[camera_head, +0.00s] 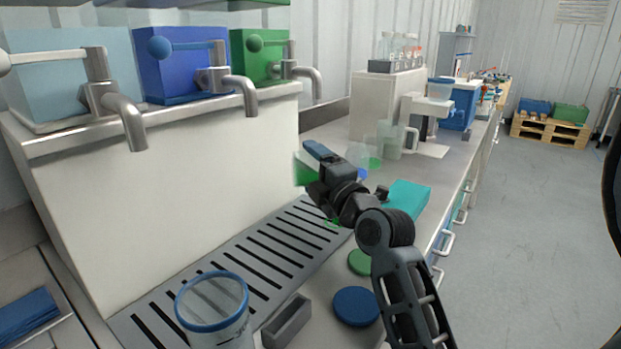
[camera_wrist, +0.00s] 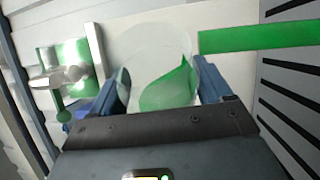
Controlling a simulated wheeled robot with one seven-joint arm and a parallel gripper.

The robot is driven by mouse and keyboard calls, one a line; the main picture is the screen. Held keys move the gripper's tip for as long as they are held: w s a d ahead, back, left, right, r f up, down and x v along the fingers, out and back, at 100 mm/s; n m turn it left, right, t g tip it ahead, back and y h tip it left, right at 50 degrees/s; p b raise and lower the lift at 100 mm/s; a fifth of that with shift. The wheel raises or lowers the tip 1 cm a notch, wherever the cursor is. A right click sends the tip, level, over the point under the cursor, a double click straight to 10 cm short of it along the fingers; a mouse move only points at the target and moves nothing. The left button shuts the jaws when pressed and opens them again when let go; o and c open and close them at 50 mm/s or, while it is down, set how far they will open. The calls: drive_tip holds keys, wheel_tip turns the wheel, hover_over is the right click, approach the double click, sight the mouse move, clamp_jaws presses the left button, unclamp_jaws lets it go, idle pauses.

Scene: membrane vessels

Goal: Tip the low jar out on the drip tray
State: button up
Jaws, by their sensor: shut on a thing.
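The low jar (camera_wrist: 160,50) is clear, with green liquid inside. My gripper (camera_wrist: 160,88) is shut on it, one finger on each side. In the head view my gripper (camera_head: 318,172) holds the jar (camera_head: 301,168) tilted above the far part of the slotted drip tray (camera_head: 262,262); the jar is partly hidden by my gripper. In the wrist view a straight green strip (camera_wrist: 255,37) runs from beside the jar toward the tray slots (camera_wrist: 290,95). A small green patch (camera_head: 332,223) shows near the tray's far right edge.
A blue-rimmed clear vessel (camera_head: 212,305) stands at the near end of the tray, with a grey slotted block (camera_head: 287,320) beside it. Blue (camera_head: 356,306) and green (camera_head: 360,262) discs and a teal block (camera_head: 408,197) lie to the right. Taps (camera_head: 240,92) overhang the back wall.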

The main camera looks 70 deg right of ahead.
drive_tip(key=m, duration=0.1)
drive_tip(key=r+m+h, duration=0.1)
drive_tip(key=shift+s+d+m+b, duration=0.2)
drive_tip(key=shift+s+m+b, duration=0.1)
drive_tip(key=shift+m+b, duration=0.1)
drive_tip(key=shift+s+d+r+m+h, duration=0.15)
drive_tip(key=shift+s+r+m+h, duration=0.2)
drive_tip(key=shift+m, duration=0.35)
drive_tip(key=shift+s+d+r+m+h, duration=0.1)
drive_tip(key=shift+m+h, duration=0.35)
drive_tip(key=shift+m, duration=0.25)
drive_tip(key=shift+w, duration=0.15)
